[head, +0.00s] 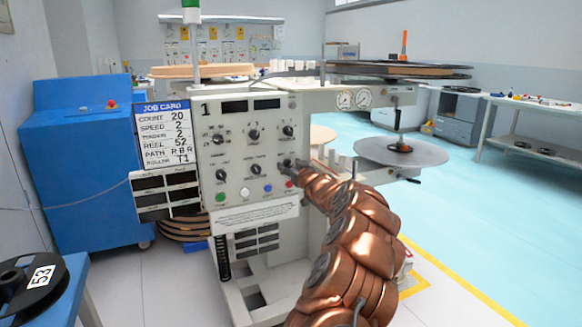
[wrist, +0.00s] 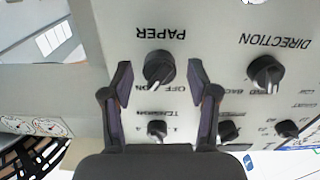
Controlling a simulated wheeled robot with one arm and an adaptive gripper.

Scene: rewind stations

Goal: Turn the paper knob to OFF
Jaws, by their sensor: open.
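The paper knob (wrist: 159,66) is a black round knob under the upside-down PAPER label in the wrist view. My gripper (wrist: 159,76) is open, with one dark finger on either side of the knob and a visible gap to each. In the head view my gripper (head: 301,165) is at the right end of the lower knob row on the machine's panel (head: 240,150). The arm partly covers that area.
The direction knob (wrist: 265,73) and a tension knob (wrist: 157,130) are close by. Coloured buttons, including a green one (head: 220,197), line the panel below. A job card (head: 165,135) hangs at the left. A grey reel disc (head: 400,152) sticks out at the right.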

